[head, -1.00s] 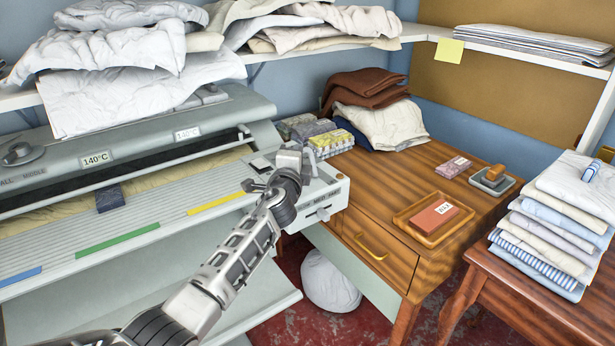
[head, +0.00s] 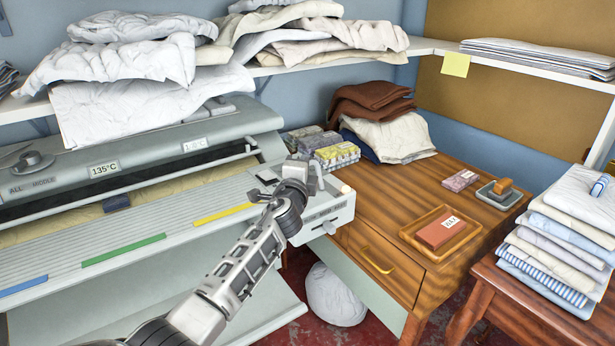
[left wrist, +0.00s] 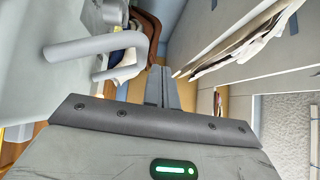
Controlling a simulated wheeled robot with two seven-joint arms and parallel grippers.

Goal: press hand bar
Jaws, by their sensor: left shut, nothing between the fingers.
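The rotary ironer (head: 215,207) fills the left of the head view. A thin pale grey bar (head: 140,185) runs along the front of its dark roller opening, with its right end (head: 252,146) by the control box. The left wrist view shows a pale grey bent tube (left wrist: 90,46) close by at upper left; I cannot tell whether it is the same bar. My left gripper (head: 316,178) is over the control box (head: 322,212) at the ironer's right end. Its fingers (left wrist: 162,88) are shut and empty, apart from the tube. My right gripper is out of view.
A wooden cabinet (head: 380,210) with a tray (head: 440,234) and soap packs (head: 336,156) stands right of the ironer. A shelf (head: 430,46) loaded with linen hangs above. A folded stack (head: 560,240) is at right.

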